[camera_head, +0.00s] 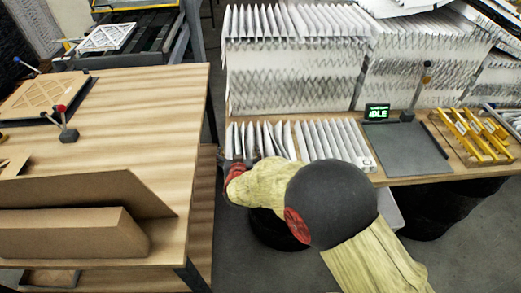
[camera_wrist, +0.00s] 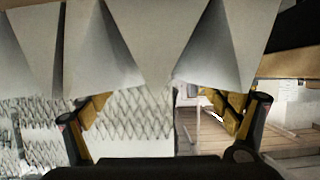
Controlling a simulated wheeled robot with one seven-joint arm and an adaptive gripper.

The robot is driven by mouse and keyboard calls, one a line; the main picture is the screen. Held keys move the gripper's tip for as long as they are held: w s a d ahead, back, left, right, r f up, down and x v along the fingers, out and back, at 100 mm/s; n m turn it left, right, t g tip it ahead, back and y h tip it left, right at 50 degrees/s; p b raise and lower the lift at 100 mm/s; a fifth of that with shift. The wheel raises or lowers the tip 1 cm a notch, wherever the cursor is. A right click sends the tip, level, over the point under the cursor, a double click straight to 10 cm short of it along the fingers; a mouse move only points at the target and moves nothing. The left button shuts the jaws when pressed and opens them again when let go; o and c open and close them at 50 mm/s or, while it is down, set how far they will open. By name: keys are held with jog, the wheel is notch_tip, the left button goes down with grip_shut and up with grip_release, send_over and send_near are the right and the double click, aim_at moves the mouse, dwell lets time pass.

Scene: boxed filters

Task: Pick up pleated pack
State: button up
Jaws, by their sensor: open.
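A white pleated pack (camera_head: 330,140) lies along the front edge of the right-hand wooden bench in the head view. My gripper (camera_head: 234,162) is at its left end, partly hidden by my arm. In the wrist view, large pale pleats (camera_wrist: 130,40) fill the top, very close. My gripper (camera_wrist: 165,108) has its two yellow-padded fingers wide apart below and beside these pleats, with nothing held between them. I cannot tell whether the fingers touch the pleats.
Tall pleated stacks (camera_head: 290,70) stand behind the pack. A wooden table (camera_head: 140,110) with cardboard pieces (camera_head: 75,232) stands left, across a narrow gap.

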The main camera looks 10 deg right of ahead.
jog(key=shift+c, duration=0.2)
jog(key=c, duration=0.7)
jog(key=shift+o, duration=0.2)
jog(key=shift+r, duration=0.15)
